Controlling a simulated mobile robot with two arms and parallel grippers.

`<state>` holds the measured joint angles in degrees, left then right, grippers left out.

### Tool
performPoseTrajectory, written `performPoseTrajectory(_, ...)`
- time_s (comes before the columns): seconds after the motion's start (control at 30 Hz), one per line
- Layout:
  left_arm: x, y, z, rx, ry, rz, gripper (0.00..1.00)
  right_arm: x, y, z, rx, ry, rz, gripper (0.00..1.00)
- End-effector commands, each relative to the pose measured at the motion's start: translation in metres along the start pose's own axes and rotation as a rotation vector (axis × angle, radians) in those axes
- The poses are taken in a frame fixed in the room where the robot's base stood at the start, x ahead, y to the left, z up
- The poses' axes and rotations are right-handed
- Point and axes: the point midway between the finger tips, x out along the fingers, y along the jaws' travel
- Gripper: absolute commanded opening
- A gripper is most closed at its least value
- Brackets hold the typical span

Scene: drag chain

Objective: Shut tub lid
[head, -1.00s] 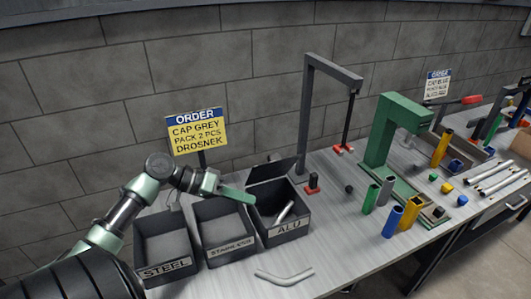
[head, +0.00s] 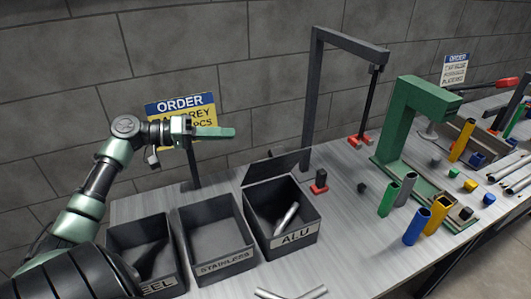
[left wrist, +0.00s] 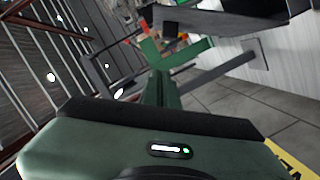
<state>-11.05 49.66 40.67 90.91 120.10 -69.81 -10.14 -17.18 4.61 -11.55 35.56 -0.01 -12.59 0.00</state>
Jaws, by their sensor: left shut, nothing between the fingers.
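The dark tub labelled ALU (head: 296,236) stands on the bench in the head view, with a grey pipe piece (head: 287,218) inside. Its dark lid (head: 276,168) is open, tilted up along the tub's back edge. My left gripper (head: 232,132) is shut and empty, its green fingers pointing right. It is raised in front of the order sign, above and left of the lid, apart from it. The left wrist view shows the green fingers (left wrist: 164,85) together with nothing held. My right gripper is not in view.
Open tubs labelled STAINLESS (head: 223,262) and STEEL (head: 160,285) stand left of the ALU tub. A small red-based block (head: 319,183), a tall dark frame (head: 311,100) and a green press (head: 392,120) stand to its right. A bent pipe (head: 290,293) lies in front.

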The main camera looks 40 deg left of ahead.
Motion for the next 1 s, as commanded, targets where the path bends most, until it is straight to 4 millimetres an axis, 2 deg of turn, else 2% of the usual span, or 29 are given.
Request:
performPoseTrajectory(0.07,0.002,-0.005,0.004,0.001,0.001,0.000,0.00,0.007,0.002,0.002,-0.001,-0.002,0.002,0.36)
performPoseTrajectory(0.27,0.018,-0.002,0.001,0.001,0.000,0.001,0.00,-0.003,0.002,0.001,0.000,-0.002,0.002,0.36)
performPoseTrajectory(0.7,0.103,-0.001,0.001,0.001,-0.001,0.001,0.00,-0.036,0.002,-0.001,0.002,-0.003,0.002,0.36)
performPoseTrajectory(0.8,0.105,-0.002,0.018,-0.003,-0.004,-0.001,0.00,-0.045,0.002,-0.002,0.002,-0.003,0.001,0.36)
performPoseTrajectory(1.0,0.110,-0.003,0.037,-0.002,-0.001,0.000,0.00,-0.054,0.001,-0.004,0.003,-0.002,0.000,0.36)
